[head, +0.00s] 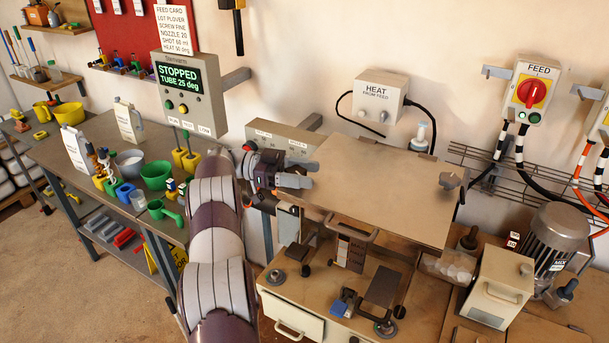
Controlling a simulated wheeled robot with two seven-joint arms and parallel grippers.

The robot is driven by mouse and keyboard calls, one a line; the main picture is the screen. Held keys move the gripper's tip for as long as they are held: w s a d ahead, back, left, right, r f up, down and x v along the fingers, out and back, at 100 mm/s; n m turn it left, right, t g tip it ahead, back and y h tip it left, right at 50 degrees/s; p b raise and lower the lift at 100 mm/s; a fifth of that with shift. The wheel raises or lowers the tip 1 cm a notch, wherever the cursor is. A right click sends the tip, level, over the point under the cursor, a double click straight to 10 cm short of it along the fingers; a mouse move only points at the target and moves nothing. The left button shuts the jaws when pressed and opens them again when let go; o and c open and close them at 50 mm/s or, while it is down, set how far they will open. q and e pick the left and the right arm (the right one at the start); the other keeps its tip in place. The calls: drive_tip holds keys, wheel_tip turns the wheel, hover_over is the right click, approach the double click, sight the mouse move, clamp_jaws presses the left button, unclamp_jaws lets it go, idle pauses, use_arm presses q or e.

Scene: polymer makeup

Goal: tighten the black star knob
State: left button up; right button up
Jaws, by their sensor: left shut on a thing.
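My left gripper (308,175) reaches in from the left, its grey fingers at the left edge of the large tan panel (385,175). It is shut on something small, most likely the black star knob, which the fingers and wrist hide. I cannot make out the knob's shape or how far it is turned. A grey knob-like part (452,181) shows at the panel's right end. My right gripper is not in view.
A tan bench (420,300) below the panel carries dark handled fittings and a blue block (343,303). A motor (555,238) stands at right. The left table (95,135) holds cups and jugs.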

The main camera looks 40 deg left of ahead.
use_arm(q)
drive_tip(key=shift+g, duration=0.3)
drive_tip(key=o, duration=0.8)
drive_tip(key=shift+o, duration=0.7)
drive_tip(key=shift+s+a, duration=0.1)
drive_tip(key=shift+a, duration=0.05)
